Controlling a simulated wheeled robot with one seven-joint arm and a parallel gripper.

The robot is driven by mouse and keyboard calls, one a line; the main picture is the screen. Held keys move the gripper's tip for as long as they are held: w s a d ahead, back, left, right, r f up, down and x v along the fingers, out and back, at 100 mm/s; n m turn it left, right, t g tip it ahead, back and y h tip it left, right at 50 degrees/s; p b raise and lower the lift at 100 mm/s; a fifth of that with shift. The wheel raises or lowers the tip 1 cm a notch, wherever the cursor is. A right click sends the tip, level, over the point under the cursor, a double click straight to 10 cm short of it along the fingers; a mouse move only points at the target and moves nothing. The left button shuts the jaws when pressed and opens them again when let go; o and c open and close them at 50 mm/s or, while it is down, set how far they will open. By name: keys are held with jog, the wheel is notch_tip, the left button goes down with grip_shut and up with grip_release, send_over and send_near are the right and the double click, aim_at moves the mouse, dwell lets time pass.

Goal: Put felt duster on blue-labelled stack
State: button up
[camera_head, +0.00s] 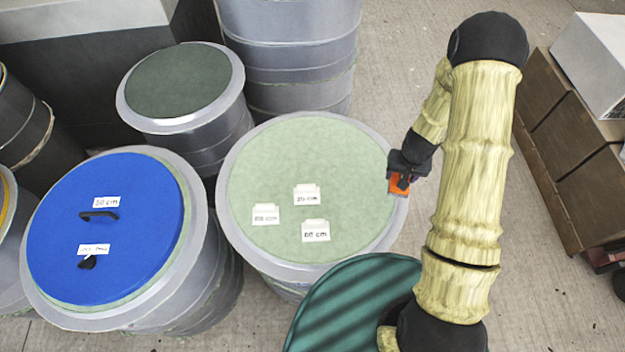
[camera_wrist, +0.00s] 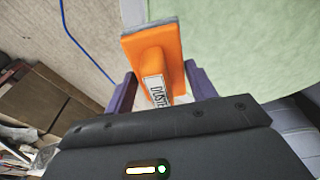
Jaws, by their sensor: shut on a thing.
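My gripper (camera_head: 402,178) is shut on the orange felt duster (camera_head: 397,189), at the right rim of the pale-green-topped stack (camera_head: 340,150). In the wrist view, the fingers of my gripper (camera_wrist: 160,88) flank the duster (camera_wrist: 146,42), which has a grey edge and a white label reading "DUST…". The pale green top carries several white cards (camera_head: 306,195) with centimetre markings. The blue-topped stack (camera_head: 140,235) on the left has a black handle, a black knob and two white labels. I cannot make out a blue label on any stack.
A dark-green-topped stack (camera_head: 178,80) stands behind, beside tall grey drums (camera_head: 290,50). A ribbed teal round thing (camera_head: 345,300) is at the front, near my arm. Brown cabinets (camera_head: 575,150) with a white box (camera_head: 595,60) stand at the right. Concrete floor lies between.

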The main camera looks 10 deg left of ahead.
jog(key=w+a+r+n+b, duration=0.1)
jog(key=w+a+b, duration=0.1)
jog(key=a, duration=0.5)
jog(key=w+a+r+n+b, duration=0.1)
jog(key=a+b, duration=0.2)
jog(key=a, duration=0.4)
jog(key=shift+w+n+b, duration=0.35)
jog(key=shift+n+b, duration=0.05)
jog(key=shift+f, duration=0.15)
notch_tip(320, 180, down, 6)
jog(key=shift+r+p, duration=0.15)
jog(key=shift+p, duration=0.25)
jog(key=shift+f+p, duration=0.35)
jog(key=shift+f, duration=1.75)
jog(key=shift+f, duration=0.1)
